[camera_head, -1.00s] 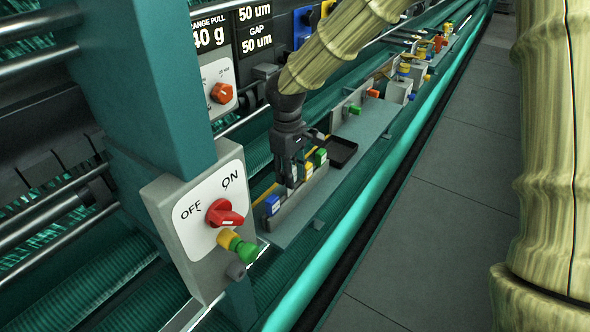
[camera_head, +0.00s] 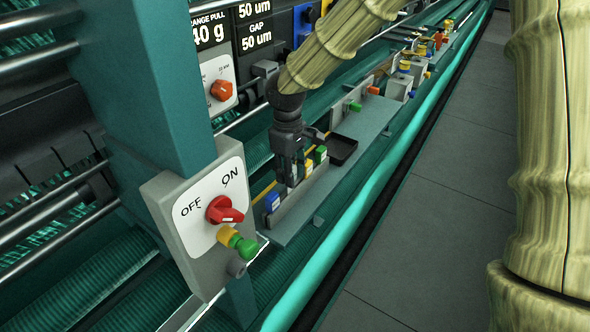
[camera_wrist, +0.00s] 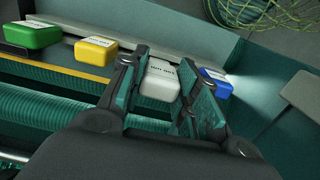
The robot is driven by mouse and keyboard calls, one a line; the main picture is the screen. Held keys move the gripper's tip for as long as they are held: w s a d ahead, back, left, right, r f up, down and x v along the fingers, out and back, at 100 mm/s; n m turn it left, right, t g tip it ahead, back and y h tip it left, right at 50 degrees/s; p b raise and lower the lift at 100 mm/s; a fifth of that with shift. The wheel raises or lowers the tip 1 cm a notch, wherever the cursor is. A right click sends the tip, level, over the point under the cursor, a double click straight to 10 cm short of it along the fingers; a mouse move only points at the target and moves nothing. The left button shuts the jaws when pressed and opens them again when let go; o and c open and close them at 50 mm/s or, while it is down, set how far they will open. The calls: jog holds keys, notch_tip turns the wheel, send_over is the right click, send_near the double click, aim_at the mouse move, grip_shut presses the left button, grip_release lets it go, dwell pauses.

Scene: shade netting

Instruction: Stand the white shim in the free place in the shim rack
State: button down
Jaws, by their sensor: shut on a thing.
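The white shim (camera_wrist: 159,80) is between the two fingers of my gripper (camera_wrist: 155,90) in the wrist view, and the gripper is shut on it. In the head view my gripper (camera_head: 291,172) points down at the shim rack (camera_head: 300,198), with the white shim (camera_head: 291,181) low between its fingers. The shim stands in the row between the yellow shim (camera_wrist: 96,50) and the blue shim (camera_wrist: 213,82). The green shim (camera_wrist: 32,34) is beyond the yellow one. Whether the white shim's lower end touches the rack floor is hidden.
A dark tray (camera_head: 343,150) lies on the ledge just beyond the rack. A switch box (camera_head: 205,222) with a red knob stands on the near left. A teal rail (camera_head: 350,240) runs along the right of the ledge. Netting (camera_wrist: 265,15) shows at the wrist view's upper right.

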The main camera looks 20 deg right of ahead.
jog(key=shift+f+b, duration=0.7)
jog(key=shift+f, duration=1.15)
dwell(0.6)
jog(key=c, duration=1)
grip_release()
jog(key=r, duration=1.2)
jog(key=shift+w+a, duration=0.1)
jog(key=shift+a, duration=0.1)
